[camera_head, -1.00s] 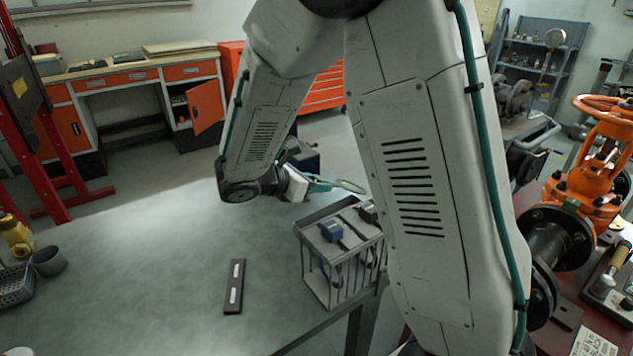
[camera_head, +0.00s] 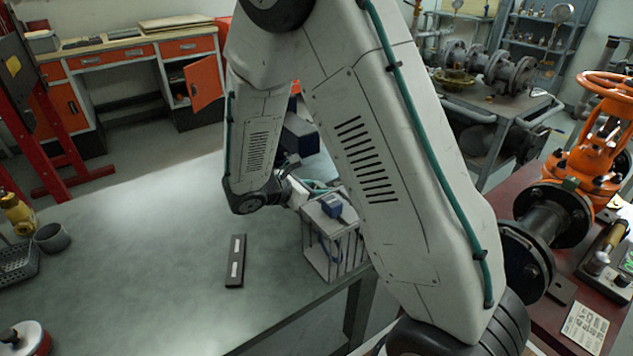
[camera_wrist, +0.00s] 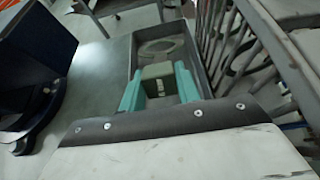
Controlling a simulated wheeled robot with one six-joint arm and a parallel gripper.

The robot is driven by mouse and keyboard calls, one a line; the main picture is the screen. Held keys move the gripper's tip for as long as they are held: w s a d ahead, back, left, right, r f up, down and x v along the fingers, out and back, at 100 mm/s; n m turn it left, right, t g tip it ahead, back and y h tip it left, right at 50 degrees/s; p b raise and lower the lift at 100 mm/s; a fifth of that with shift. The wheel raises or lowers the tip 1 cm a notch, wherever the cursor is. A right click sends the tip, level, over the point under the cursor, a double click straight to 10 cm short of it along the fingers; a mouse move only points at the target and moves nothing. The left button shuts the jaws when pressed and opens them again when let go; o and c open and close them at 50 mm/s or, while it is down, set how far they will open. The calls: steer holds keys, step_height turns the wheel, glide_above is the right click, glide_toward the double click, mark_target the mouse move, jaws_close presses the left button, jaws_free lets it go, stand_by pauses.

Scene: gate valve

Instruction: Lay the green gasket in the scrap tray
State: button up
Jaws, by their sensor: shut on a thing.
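The green gasket (camera_wrist: 157,71) is a pale grey-green ring with a block-like tab. My gripper (camera_wrist: 158,86) is shut on the tab between its teal fingers, and the ring points away from me. In the wrist view the ring lies within the outline of a grey, low-walled tray (camera_wrist: 204,75), which looks like the scrap tray. I cannot tell whether the ring touches the tray's floor. In the head view my gripper (camera_head: 312,187) is just behind the barred cage, and my arm and the cage hide most of the gasket and tray.
The barred cage (camera_head: 323,262) stands at the table (camera_head: 150,235) edge with a blue padlock-like block (camera_head: 331,206) on top. Its bars rise close to the tray's right side. A dark blue box (camera_wrist: 35,50) is on the left in the wrist view. An orange valve (camera_head: 590,150) stands far right.

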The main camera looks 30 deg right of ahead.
steer(key=shift+f, duration=0.35)
steer(key=o, duration=1.1)
steer(key=v, duration=0.8)
steer(key=shift+d, duration=0.1)
